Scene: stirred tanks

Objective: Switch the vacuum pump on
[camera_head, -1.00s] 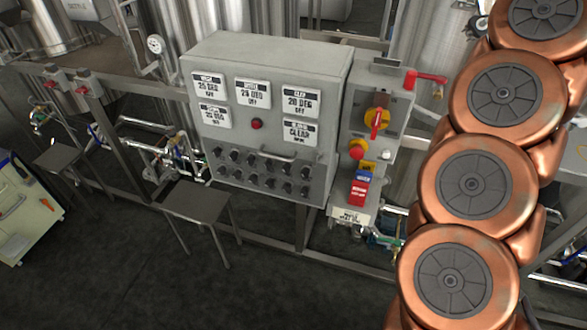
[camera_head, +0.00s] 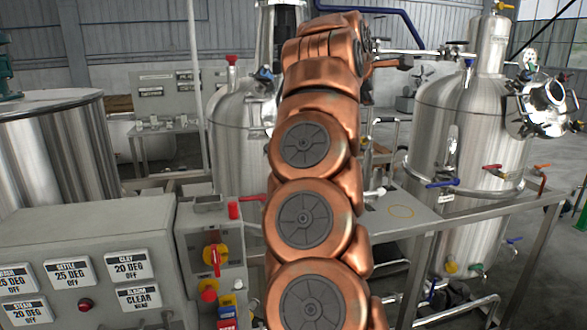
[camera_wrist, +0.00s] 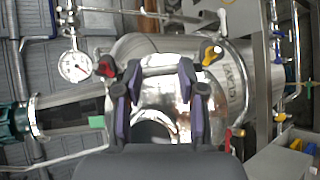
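A grey switch box (camera_head: 212,250) stands left of my arm in the head view. I cannot read which control belongs to the vacuum pump. My gripper (camera_wrist: 160,78) is open and empty in the wrist view, its two dark, purple-lined fingers apart in front of a shiny steel vessel (camera_wrist: 165,100). In the head view I cannot make out its fingers beyond my arm.
A control panel (camera_head: 90,225) with several readouts stands at lower left. The wrist view shows a round gauge (camera_wrist: 75,66), a red handle (camera_wrist: 106,67) and a yellow handle (camera_wrist: 211,54) close by.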

